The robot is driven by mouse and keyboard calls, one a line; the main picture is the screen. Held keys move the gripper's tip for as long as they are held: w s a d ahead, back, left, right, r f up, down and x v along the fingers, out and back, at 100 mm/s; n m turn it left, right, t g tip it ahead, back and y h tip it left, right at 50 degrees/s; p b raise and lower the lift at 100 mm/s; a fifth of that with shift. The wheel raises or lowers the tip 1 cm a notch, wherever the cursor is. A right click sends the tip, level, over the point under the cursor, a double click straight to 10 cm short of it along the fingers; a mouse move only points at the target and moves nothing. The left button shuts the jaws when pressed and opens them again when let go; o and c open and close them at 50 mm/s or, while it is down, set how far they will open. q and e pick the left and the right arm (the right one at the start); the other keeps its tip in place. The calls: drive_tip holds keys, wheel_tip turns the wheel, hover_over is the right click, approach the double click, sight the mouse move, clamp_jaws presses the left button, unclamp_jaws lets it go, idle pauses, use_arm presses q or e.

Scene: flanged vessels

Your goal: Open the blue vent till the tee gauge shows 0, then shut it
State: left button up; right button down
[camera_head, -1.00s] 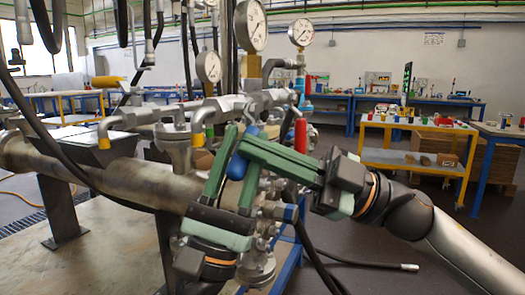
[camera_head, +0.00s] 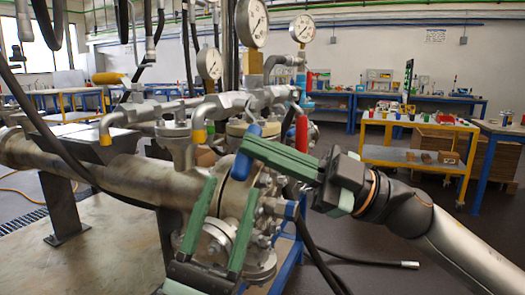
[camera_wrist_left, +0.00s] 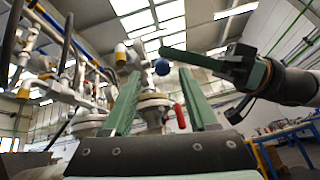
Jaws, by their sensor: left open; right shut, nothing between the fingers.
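Three dial gauges stand above: a large one (camera_head: 251,22), one at right (camera_head: 302,29) and one at left (camera_head: 209,65). I cannot tell which is the tee gauge, and the readings are too small.
A red handle (camera_head: 301,136) hangs right of the blue one. Yellow-tipped levers (camera_head: 104,138) are at left. The large flanged vessel (camera_head: 110,178) lies behind my left gripper. Black hoses hang around the pipework. A yellow cart (camera_head: 420,157) stands in the right background.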

use_arm(q)
drive_tip(key=s+d+f+n+g+h, duration=0.1)
drive_tip(key=d+f+n+g, duration=0.1)
drive_tip(key=f+n+g, duration=0.35)
drive_tip(key=s+d+f+n+g+h, duration=0.1)
drive_tip(key=d+f+n+g, duration=0.2)
drive_tip(key=f+n, duration=0.45)
drive_tip(key=s+a+r+n+t, duration=0.1)
drive_tip(key=s+a+n, duration=0.3)
drive_tip(key=n, duration=0.5)
drive_tip(key=s+a+r+n+t+h, duration=0.1)
drive_tip(key=s+a+r+n+t, duration=0.1)
drive_tip(key=n, duration=0.7)
drive_tip(key=s+a+t, duration=0.1)
drive_tip(key=s+a, duration=0.1)
drive_tip(key=a, duration=0.1)
drive_tip(key=shift+s+a+n+p, duration=0.3)
drive_tip(key=shift+a+p, duration=0.1)
use_arm(e)
drive_tip(key=shift+f+n+g, duration=0.1)
drive_tip(key=shift+n+g, duration=0.3)
drive_tip(key=shift+n, duration=0.1)
